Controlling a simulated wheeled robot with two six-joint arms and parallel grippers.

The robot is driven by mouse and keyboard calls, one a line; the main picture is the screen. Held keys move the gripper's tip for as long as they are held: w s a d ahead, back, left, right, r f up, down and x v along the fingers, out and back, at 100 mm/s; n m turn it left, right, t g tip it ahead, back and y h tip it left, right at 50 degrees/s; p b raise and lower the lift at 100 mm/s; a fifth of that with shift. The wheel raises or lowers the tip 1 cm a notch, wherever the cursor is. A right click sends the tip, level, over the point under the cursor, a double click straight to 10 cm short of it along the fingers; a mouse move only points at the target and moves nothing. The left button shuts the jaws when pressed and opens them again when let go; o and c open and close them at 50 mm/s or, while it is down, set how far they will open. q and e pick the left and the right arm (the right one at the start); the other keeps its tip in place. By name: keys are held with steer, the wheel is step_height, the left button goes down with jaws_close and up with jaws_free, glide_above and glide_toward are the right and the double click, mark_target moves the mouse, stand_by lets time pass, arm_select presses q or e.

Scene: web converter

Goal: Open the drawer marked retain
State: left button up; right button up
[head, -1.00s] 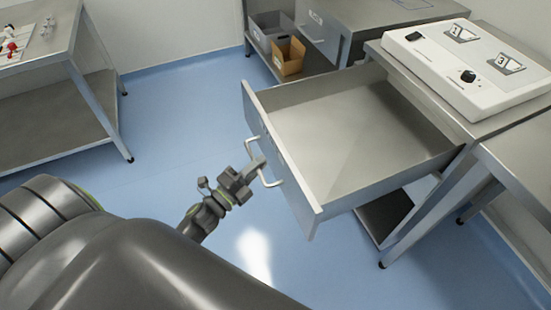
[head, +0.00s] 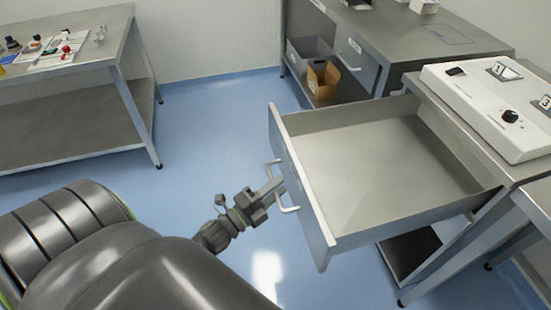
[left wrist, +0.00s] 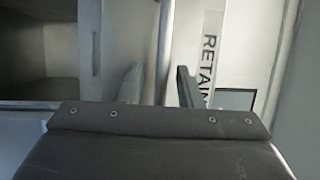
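The grey metal drawer (head: 385,185) stands pulled far out of its bench, and its inside is empty. Its front (head: 303,195) faces left and carries a bar handle (head: 290,209). In the left wrist view a label on the drawer front reads RETAIN (left wrist: 208,60), its lower end partly hidden by a finger. My left gripper (head: 272,188) is at the handle. In the left wrist view its fingers (left wrist: 158,88) stand apart, with the handle bar (left wrist: 165,45) between them and gaps visible beside it. My right gripper is not in view.
A white control panel (head: 495,105) sits on the bench right of the drawer. Behind are another bench (head: 415,35) and an orange-brown box (head: 322,82) on its lower shelf. A table (head: 70,75) with small parts stands at left. Blue floor (head: 200,130) between is clear.

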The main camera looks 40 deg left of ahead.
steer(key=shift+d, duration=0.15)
